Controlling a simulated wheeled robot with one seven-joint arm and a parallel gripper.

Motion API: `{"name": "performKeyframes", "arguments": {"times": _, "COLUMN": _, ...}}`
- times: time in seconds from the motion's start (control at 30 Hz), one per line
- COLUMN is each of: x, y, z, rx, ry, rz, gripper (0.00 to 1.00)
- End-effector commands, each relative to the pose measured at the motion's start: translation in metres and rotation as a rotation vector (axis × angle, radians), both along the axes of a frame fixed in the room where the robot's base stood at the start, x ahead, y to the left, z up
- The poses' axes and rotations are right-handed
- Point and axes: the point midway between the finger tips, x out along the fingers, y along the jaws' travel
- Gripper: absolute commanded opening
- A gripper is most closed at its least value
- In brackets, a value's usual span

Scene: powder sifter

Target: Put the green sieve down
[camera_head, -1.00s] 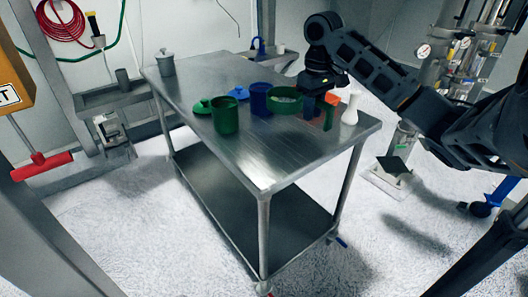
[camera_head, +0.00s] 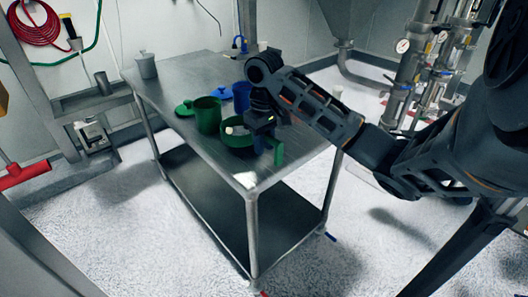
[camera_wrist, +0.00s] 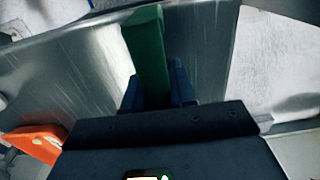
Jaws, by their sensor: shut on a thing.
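The green sieve (camera_head: 235,138) is a shallow round pan with pale lumps inside. It is low over the steel table (camera_head: 190,70), just right of the green cup (camera_head: 207,117). Whether its underside touches the table is unclear. My gripper (camera_head: 268,143) is shut on its handle, right of the pan. In the wrist view the green handle (camera_wrist: 148,50) sticks out between my dark blue fingers (camera_wrist: 160,88); the pan is out of that view.
A green lid (camera_head: 184,107), blue lid (camera_head: 222,93) and blue cup (camera_head: 241,96) stand close by. A grey lidded pot (camera_head: 146,66) is at the far left corner. An orange object (camera_wrist: 37,143) shows in the wrist view. The table's front corner is clear.

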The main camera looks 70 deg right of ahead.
Motion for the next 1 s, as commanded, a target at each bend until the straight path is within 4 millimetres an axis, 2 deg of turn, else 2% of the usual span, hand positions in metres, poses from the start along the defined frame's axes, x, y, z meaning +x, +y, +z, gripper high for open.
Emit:
{"name": "performKeyframes", "arguments": {"times": 0.07, "x": 0.000, "y": 0.001, "z": -0.014, "rx": 0.004, "ry": 0.000, "rz": -0.001, "gripper": 0.00}}
{"name": "performKeyframes", "arguments": {"times": 0.2, "x": -0.001, "y": 0.000, "z": -0.028, "rx": 0.001, "ry": 0.002, "rz": -0.001, "gripper": 0.00}}
{"name": "performKeyframes", "arguments": {"times": 0.6, "x": 0.000, "y": 0.000, "z": -0.035, "rx": 0.001, "ry": 0.001, "rz": -0.001, "gripper": 0.00}}
{"name": "performKeyframes", "arguments": {"times": 0.63, "x": 0.000, "y": 0.000, "z": -0.034, "rx": 0.001, "ry": 0.001, "rz": -0.001, "gripper": 0.28}}
{"name": "performKeyframes", "arguments": {"times": 0.87, "x": 0.000, "y": 0.000, "z": -0.034, "rx": 0.001, "ry": 0.001, "rz": 0.000, "gripper": 0.50}}
{"name": "performKeyframes", "arguments": {"times": 1.0, "x": 0.000, "y": 0.000, "z": -0.033, "rx": 0.001, "ry": 0.001, "rz": 0.000, "gripper": 0.51}}
